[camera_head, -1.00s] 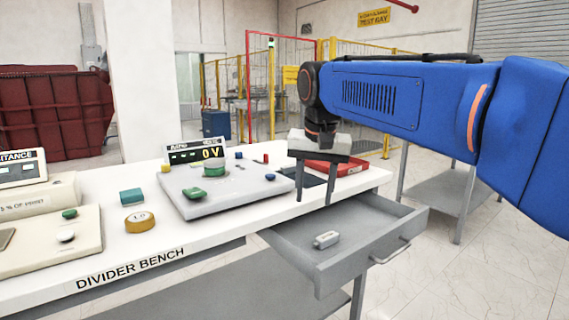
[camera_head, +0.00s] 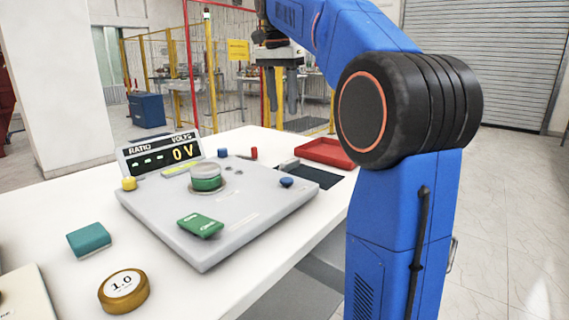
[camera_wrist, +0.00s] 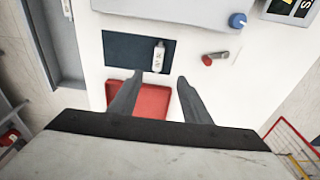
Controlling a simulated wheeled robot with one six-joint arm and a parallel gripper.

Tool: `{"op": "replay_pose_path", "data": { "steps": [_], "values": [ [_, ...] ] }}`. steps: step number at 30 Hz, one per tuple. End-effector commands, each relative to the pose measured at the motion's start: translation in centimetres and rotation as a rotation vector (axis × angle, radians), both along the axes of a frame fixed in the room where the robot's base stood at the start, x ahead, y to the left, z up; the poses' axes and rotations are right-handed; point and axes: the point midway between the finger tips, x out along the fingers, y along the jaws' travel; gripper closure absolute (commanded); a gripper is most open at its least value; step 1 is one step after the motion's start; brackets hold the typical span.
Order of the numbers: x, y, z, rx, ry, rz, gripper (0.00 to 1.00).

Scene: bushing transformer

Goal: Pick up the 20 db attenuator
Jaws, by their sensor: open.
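A small pale cylinder (camera_wrist: 159,56) with dark marking lies on a dark mat (camera_wrist: 120,50) in the wrist view; the print is too small to read, so I cannot confirm that it is the 20 dB attenuator. In the head view, a small grey piece shows at the edge of the dark mat (camera_head: 318,177). My gripper (camera_head: 285,108) is open and empty, raised above the far end of the bench. In the wrist view, the cylinder lies in line with the gap between my fingertips (camera_wrist: 159,80), and apart from them.
A red tray (camera_wrist: 150,100) lies beside the mat. A red-capped piece (camera_wrist: 208,59) and the grey instrument with a blue knob (camera_wrist: 237,20) are near. The open drawer (camera_wrist: 60,40) is at left in the wrist view. A teal block (camera_head: 89,241) stands on the bench.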

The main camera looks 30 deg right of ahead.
Motion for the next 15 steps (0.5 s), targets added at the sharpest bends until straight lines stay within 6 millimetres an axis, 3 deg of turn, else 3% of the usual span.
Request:
{"op": "replay_pose_path", "data": {
  "steps": [5,15],
  "values": [
    [0.0,-0.2,-1.9,0.000,0.003,-0.002,0.56],
    [0.2,-1.0,-7.9,0.001,0.004,-0.001,0.56]
  ]
}}
